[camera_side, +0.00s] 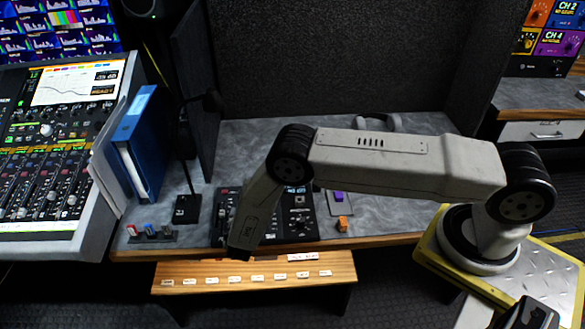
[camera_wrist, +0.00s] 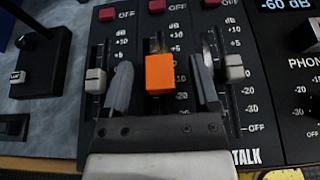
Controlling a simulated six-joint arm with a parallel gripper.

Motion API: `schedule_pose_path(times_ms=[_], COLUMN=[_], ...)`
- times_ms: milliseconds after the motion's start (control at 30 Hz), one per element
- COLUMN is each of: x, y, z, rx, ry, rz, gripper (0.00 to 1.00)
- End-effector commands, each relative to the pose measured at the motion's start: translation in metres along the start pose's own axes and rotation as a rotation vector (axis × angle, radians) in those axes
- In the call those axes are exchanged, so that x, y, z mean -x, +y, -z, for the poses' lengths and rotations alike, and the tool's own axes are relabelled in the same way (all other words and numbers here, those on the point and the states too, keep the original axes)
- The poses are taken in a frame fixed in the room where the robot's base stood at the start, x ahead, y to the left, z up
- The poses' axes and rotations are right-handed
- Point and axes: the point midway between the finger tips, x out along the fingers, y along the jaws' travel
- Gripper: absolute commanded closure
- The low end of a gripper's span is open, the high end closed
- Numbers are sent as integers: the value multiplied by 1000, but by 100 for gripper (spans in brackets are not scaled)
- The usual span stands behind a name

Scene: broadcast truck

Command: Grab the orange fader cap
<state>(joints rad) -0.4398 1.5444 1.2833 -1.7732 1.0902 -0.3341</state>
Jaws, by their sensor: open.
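The orange fader cap (camera_wrist: 160,75) sits on the middle of three fader slots on a black mixer panel in the wrist view. My gripper (camera_wrist: 162,88) is open, with one grey finger on each side of the cap. Narrow gaps seem to show between fingers and cap, so I cannot tell of any touch. In the side view my gripper (camera_side: 240,252) points down over the mixer's front left part. My arm hides the orange fader cap there.
White fader caps stand close outside my fingers, left (camera_wrist: 95,80) and right (camera_wrist: 235,68). A separate orange block (camera_side: 342,224) lies on the desk right of the mixer (camera_side: 300,222), near a purple piece (camera_side: 338,197). A gooseneck microphone base (camera_side: 187,209) stands left of the mixer.

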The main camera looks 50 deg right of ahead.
Motion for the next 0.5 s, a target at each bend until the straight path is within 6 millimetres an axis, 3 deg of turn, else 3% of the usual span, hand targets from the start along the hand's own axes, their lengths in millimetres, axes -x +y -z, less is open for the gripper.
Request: schedule_pose_path(times_ms=[267, 500], x=[0, 0], y=[0, 0], z=[0, 0], rx=[0, 0], ry=[0, 0], rz=[0, 0], gripper=[22, 98])
